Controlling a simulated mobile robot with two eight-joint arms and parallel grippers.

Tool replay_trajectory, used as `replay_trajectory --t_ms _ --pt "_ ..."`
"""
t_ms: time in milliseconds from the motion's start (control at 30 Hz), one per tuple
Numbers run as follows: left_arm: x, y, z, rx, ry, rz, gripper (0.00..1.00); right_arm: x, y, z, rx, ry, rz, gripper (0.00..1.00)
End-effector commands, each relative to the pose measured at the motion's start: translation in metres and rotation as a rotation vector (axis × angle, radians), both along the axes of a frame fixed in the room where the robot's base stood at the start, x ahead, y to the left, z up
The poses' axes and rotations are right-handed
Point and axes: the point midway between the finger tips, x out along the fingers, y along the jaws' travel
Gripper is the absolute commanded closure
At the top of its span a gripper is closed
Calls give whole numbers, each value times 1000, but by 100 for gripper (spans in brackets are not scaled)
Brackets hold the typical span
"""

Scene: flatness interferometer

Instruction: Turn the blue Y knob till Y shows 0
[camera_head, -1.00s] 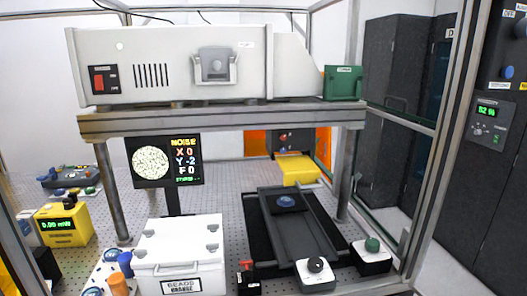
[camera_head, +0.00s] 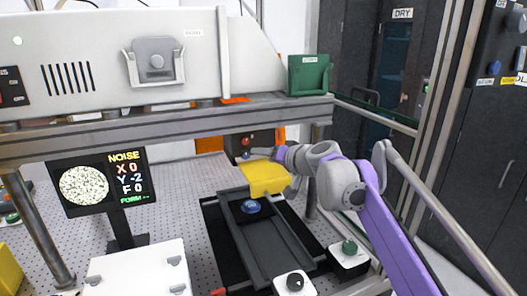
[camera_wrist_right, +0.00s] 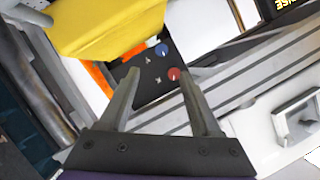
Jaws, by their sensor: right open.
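The monitor (camera_head: 105,182) in the head view reads NOISE, X 0, Y -2, F 0, beside a round speckled patch. The blue Y knob (camera_wrist_right: 162,49) is on a dark panel (camera_wrist_right: 150,80), close to a red knob (camera_wrist_right: 174,74); both show in the right wrist view. My right gripper (camera_wrist_right: 159,77) is open and empty, its fingers pointing toward the panel. The red knob appears between the fingertips; the blue knob lies beyond them in the picture. In the head view the gripper (camera_head: 262,152) is beside the panel and small, above the yellow block. My left gripper is not in view.
A steel shelf beam (camera_head: 170,135) runs above the panel. A black rail stage (camera_head: 268,240) and a white box (camera_head: 140,270) stand below.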

Motion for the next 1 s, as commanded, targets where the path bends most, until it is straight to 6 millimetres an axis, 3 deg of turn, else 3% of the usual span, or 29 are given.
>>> replay_trajectory --t_ms 500,700,1000 --pt "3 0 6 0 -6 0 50 70 43 -28 -1 1 2 36" --pt "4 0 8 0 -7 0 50 81 50 -33 -1 0 1 36" --pt "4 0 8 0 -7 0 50 83 51 -34 -1 1 1 36"
